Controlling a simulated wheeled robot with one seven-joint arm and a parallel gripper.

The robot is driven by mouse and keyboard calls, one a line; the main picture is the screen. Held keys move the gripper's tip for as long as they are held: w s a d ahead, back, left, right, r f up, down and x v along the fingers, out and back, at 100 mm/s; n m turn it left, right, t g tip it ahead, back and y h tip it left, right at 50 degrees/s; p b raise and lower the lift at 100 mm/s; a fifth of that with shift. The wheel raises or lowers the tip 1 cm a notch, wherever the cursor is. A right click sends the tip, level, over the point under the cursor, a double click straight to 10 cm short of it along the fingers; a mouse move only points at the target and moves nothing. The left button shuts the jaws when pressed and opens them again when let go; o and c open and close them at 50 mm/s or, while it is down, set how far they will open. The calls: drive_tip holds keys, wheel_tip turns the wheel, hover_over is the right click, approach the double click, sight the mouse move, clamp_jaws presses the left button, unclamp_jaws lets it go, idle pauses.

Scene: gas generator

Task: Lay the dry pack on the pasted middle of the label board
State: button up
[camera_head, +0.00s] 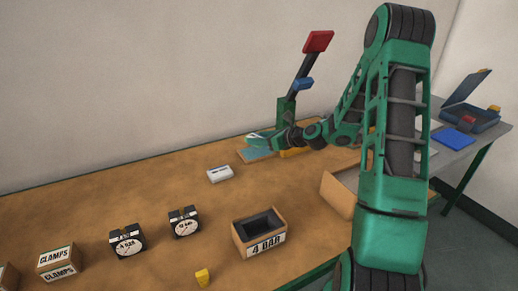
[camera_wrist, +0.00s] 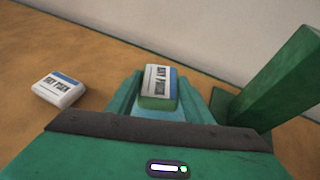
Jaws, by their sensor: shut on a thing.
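My gripper (camera_head: 260,138) is at the back of the table, over or beside a flat teal board (camera_head: 254,155), likely the label board. In the wrist view my gripper (camera_wrist: 160,92) is shut on a pack (camera_wrist: 158,80) with a white and blue printed top and green lower side. A pale blue surface (camera_wrist: 185,112) shows below it between the fingers. I cannot tell whether the held pack touches the board. Any paste is hidden. A second white and blue pack (camera_wrist: 58,90) lies on the table to the left; it also shows in the head view (camera_head: 220,174).
A green stand (camera_head: 285,110) with a red-topped lever rises right behind my gripper; its post (camera_wrist: 270,75) is close on the right. A 4 BAR box (camera_head: 271,248), two gauges (camera_head: 128,242) (camera_head: 184,222) and a CLAMPS box (camera_head: 59,262) stand nearer. The left back is clear.

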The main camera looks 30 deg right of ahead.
sight(260, 153)
drive_tip(key=shift+d+f, duration=0.1)
drive_tip(key=shift+f, duration=1.95)
drive_tip(key=shift+f, duration=0.1)
drive_tip(key=o, duration=1)
drive_tip(key=shift+o, duration=0.2)
